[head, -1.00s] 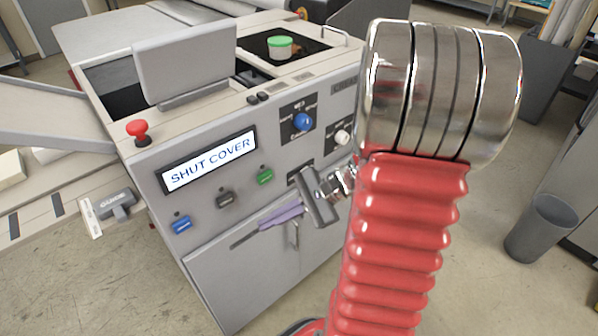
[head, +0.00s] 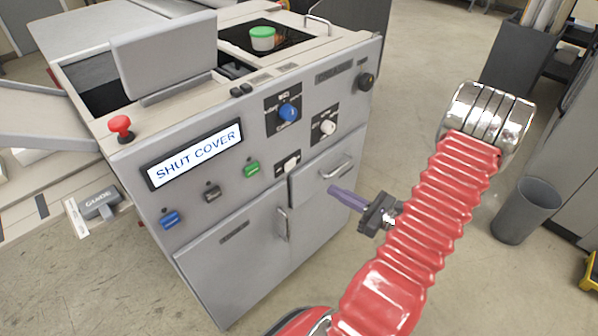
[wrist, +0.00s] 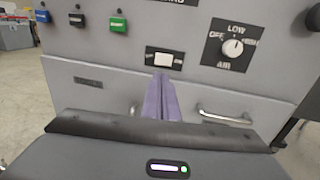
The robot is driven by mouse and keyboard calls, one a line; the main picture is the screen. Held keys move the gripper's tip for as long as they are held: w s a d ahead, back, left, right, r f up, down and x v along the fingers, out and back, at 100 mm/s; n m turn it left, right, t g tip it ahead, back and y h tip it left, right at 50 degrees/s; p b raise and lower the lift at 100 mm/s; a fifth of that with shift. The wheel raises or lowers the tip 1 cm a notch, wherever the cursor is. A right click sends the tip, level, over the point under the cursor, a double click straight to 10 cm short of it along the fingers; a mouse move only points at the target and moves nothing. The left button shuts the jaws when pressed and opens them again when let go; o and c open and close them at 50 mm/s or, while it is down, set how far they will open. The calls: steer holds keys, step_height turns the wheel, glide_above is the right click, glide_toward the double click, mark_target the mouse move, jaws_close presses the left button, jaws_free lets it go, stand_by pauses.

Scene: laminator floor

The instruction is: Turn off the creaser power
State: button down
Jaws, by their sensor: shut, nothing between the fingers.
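The grey machine's front panel (head: 215,222) carries a white rocker switch (head: 288,163) on a dark plate, above the doors. The switch also shows in the wrist view (wrist: 164,60), just beyond my fingertips; its label is too small to read. No label that I can read says creaser. My gripper (head: 332,190) has purple fingers, shut and empty, pointing at the panel from in front of the drawer, below and right of the switch. In the wrist view my gripper (wrist: 162,76) points up towards the switch. I cannot tell whether it touches anything.
A display (head: 195,154) reads "SHUT COVER". Blue (head: 170,219), dark (head: 212,192) and green (head: 252,167) buttons, a blue knob (head: 289,112), an AIR knob (head: 328,127) and a red mushroom button (head: 121,127) are nearby. A drawer handle (head: 338,167) juts out. A bin (head: 525,210) stands right.

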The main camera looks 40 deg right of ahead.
mark_target(288, 169)
stand_by(0.3)
steer(key=shift+w+a, duration=0.45)
steer(key=shift+w, duration=1.85)
steer(key=shift+w+a, duration=0.4)
steer(key=shift+w, duration=1.9)
steer(key=shift+w+a, duration=0.45)
steer(key=shift+w, duration=1.85)
steer(key=shift+w+a, duration=0.2)
steer(key=shift+w, duration=0.05)
steer(key=shift+s, duration=0.1)
steer(key=shift+s+a, duration=0.15)
steer(key=shift+s, duration=0.4)
steer(key=s+a, duration=0.1)
steer(key=s, duration=1.2)
steer(key=shift+a, duration=0.25)
